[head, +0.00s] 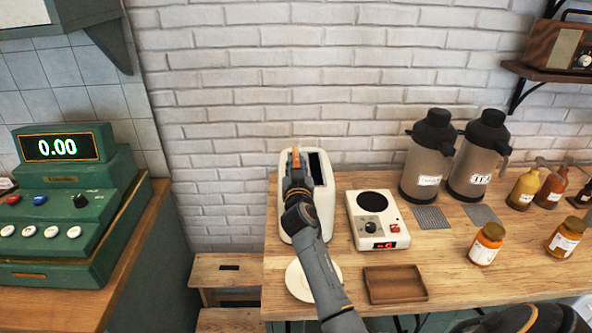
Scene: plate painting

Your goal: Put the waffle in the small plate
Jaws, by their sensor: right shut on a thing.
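A cream two-slot toaster (287,222) stands at the left end of the wooden table. My right gripper (296,162) is above the toaster's left slot, and its arm reaches up from the bottom of the view. It is shut on a thin orange-brown piece, seemingly the waffle (295,154), mostly hidden by the gripper. I cannot tell whether it is still partly in the slot. The toaster's right slot looks dark and empty. The small white plate (294,283) lies in front of the toaster, partly covered by my arm. My left gripper is not in view.
A white hot plate (366,222) stands right of the toaster, with a wooden tray (395,284) in front. Two tall flasks (425,165) and several bottles and jars (486,244) stand further right. A green cash register (70,205) is on the left counter, across a gap.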

